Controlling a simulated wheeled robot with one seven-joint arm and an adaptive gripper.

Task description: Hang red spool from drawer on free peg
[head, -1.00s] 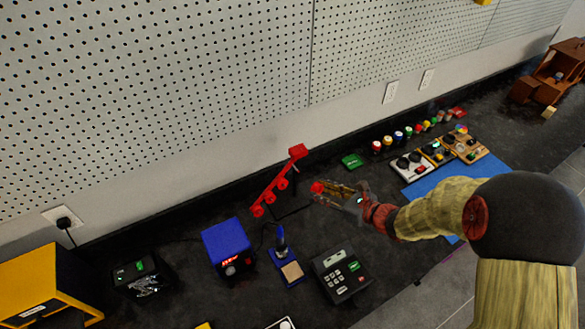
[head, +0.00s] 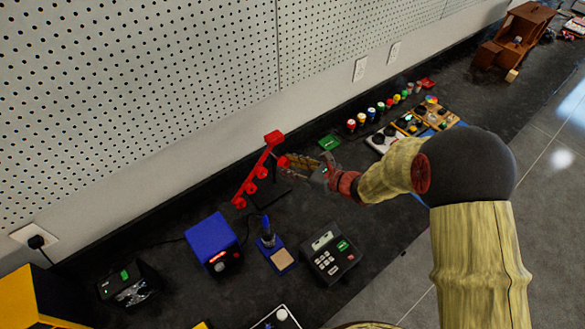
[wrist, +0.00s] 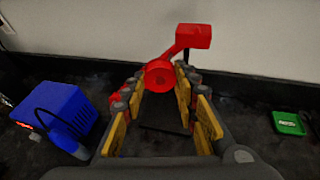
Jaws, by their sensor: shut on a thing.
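My gripper (head: 290,162) is shut on the red spool (head: 283,161), which shows at its fingertips. In the wrist view the spool (wrist: 158,76) sits between the far ends of the yellow-padded fingers, its round face toward the camera. The red slanted rack (head: 267,151) stands just left of the spool, with several red round shapes along its bar; I cannot tell which are pegs and which are spools. In the wrist view the rack's top block (wrist: 193,37) shows behind and above the spool. I cannot tell whether spool and rack touch.
A blue power box (head: 212,241), a soldering stand (head: 275,252) and a black keypad device (head: 330,254) stand in front of the rack. A green box (head: 329,143) and a row of coloured jars lie to the right. A brown wooden cabinet (head: 515,38) is far right. The pegboard wall (head: 130,90) rises behind.

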